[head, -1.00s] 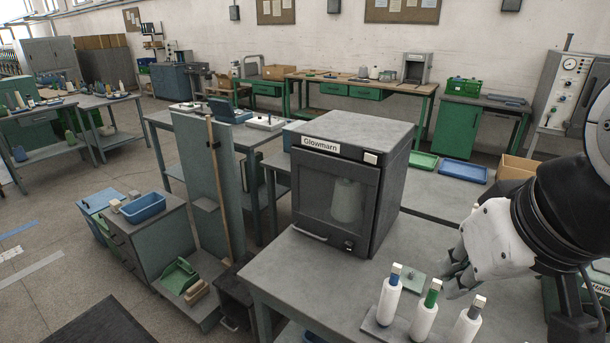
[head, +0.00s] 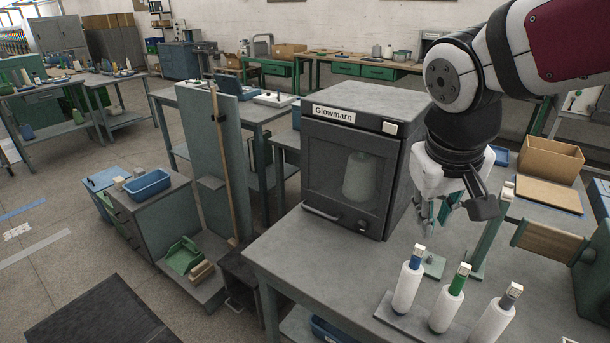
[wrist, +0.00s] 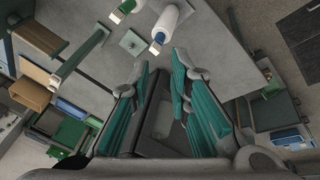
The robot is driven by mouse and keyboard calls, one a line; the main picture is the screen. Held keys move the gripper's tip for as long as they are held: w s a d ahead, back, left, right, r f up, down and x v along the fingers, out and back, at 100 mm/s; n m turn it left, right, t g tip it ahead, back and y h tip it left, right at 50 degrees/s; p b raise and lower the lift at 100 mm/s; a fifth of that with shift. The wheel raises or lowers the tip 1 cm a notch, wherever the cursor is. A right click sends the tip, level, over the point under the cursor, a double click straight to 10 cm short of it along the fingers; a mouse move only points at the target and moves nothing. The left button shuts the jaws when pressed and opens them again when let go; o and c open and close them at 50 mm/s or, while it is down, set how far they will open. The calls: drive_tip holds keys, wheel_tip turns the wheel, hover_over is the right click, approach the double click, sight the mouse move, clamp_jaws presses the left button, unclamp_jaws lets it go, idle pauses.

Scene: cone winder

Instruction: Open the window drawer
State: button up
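A dark grey cabinet (head: 357,100) labelled Glowmarn stands on the grey table. Its front is a window panel (head: 340,172) with a pale cone showing behind the glass, and it looks closed. My gripper (head: 432,222) hangs just right of the cabinet, pointing down, apart from the handle. In the wrist view my gripper (wrist: 160,66) has its teal fingers apart with nothing held; the dark cabinet (wrist: 158,140) shows between them.
Several white bobbins (head: 448,303) with coloured tops stand on a plate at the table's front right. A small square base (head: 433,264) lies behind them. A wooden roller (head: 548,240) and a cardboard box (head: 551,160) are on the right. The tabletop before the cabinet is clear.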

drive_tip(key=w+a+f+n+h+b, duration=0.25)
drive_tip(key=w+f+b, duration=0.25)
drive_tip(key=w+f, duration=0.75)
drive_tip(key=n+t+h+b, duration=0.5)
drive_tip(key=n+t+b, duration=0.2)
drive_tip(key=t+b, duration=0.25)
approach(309, 208)
drive_tip(key=shift+y, duration=0.25)
drive_tip(key=b+x, duration=0.2)
drive_tip(key=x, duration=0.8)
drive_tip(key=shift+w+d, duration=0.15)
clamp_jaws()
